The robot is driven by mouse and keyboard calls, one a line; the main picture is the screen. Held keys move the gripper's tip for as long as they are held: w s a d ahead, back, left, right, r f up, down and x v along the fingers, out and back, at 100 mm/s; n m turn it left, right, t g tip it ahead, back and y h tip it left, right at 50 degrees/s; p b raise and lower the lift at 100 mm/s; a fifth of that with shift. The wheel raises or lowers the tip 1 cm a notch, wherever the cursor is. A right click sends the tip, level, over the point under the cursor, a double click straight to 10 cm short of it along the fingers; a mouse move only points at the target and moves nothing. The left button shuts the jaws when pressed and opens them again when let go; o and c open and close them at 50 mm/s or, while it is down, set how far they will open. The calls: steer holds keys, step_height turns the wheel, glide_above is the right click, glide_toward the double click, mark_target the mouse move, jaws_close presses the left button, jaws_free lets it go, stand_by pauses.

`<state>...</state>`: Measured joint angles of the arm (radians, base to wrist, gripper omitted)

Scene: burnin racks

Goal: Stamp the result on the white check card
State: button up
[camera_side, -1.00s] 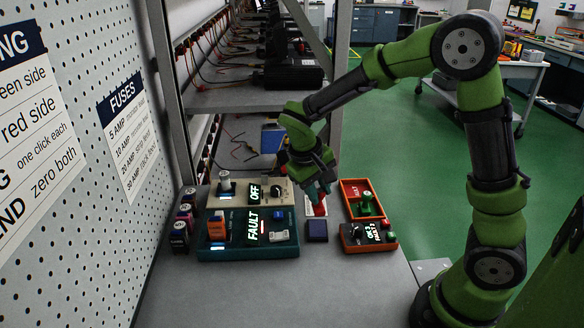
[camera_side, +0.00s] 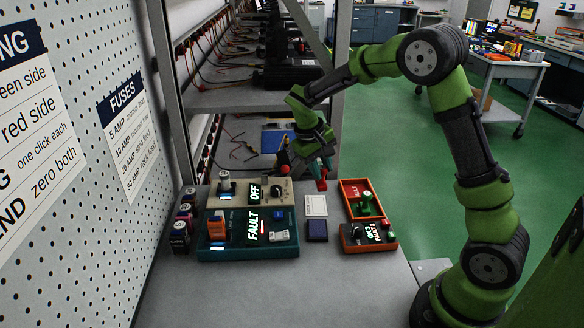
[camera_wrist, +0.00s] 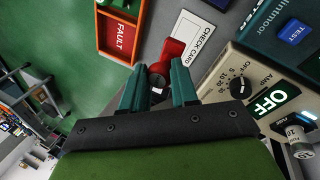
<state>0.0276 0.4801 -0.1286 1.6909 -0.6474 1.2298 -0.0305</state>
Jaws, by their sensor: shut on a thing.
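The white check card (camera_side: 316,205) lies flat on the bench, right of the cream and teal boxes. It also shows in the wrist view (camera_wrist: 197,38), with the printing CHECK CARD and part of it hidden by the stamp. I cannot make out a stamped mark on it. My gripper (camera_side: 319,168) is shut on a red stamp (camera_side: 321,185), beyond the card's far end in the side view. In the wrist view the red stamp (camera_wrist: 172,52) sits between my fingers (camera_wrist: 157,72). A dark blue pad (camera_side: 317,230) lies just in front of the card.
An orange tray (camera_side: 346,184) with a red FAULT label and a green stamp (camera_side: 367,203) stands to the right. In front of it is an orange box (camera_side: 348,246) with a dial. The teal box (camera_side: 285,248) reads FAULT; the cream box (camera_side: 233,199) reads OFF. Shelf posts rise behind.

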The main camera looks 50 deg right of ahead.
mark_target(318, 183)
steer(key=shift+w+d+r, duration=0.1)
steer(key=shift+w, duration=0.3)
steer(key=shift+s+f, duration=0.1)
steer(key=shift+f, duration=2.8)
steer(key=shift+f, duration=0.6)
steer(key=shift+r, duration=3.55)
